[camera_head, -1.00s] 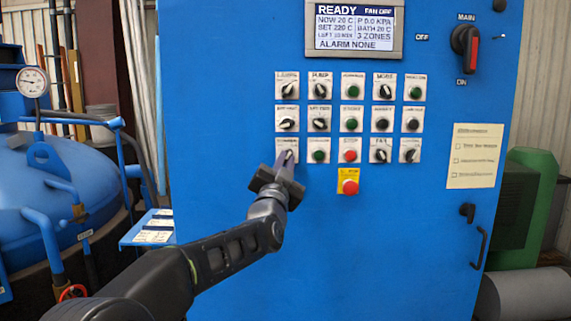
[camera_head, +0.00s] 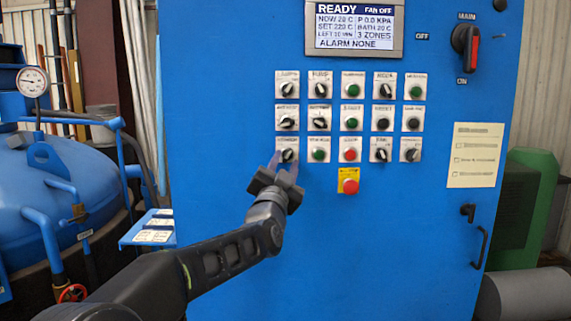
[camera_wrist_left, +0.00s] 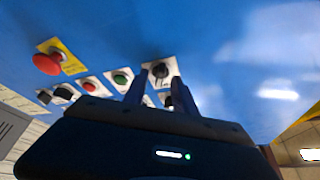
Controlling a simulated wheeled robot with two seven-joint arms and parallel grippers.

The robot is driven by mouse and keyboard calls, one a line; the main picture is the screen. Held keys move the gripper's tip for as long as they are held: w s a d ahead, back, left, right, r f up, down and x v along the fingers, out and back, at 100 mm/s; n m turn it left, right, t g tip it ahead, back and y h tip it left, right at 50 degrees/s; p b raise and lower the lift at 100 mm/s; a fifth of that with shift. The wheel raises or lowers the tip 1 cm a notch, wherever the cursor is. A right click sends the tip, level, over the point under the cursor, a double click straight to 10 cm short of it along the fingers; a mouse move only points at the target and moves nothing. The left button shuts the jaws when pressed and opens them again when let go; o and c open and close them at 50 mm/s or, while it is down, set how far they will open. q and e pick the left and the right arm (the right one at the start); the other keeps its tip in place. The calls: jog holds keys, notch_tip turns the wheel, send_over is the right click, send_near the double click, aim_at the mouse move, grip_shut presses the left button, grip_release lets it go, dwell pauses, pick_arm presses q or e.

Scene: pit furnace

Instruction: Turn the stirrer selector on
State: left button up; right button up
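A black selector knob (camera_head: 287,156) on a white plate sits at the left end of the bottom control row; its label is too blurred to read for certain as the stirrer's. My left gripper (camera_head: 282,168) is just in front of it, fingers spread, one on each side of the knob. In the left wrist view the two fingers (camera_wrist_left: 160,88) stand apart and empty, with the knob (camera_wrist_left: 160,71) showing between and beyond their tips. I cannot tell whether the fingertips touch it. The knob's exact pointing is unclear. My right gripper is not in view.
A green button (camera_head: 318,155) is close to the right, then a red button (camera_head: 350,155) and a red emergency stop (camera_head: 350,186) on yellow. The display (camera_head: 354,26) reads READY and ALARM NONE. The blue cabinet face below the controls is mostly clear.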

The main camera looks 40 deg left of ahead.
pick_arm(q)
jog(key=b+v, duration=0.1)
jog(key=v, duration=0.5)
jog(key=shift+s+d, duration=0.15)
jog(key=shift+s, duration=0.15)
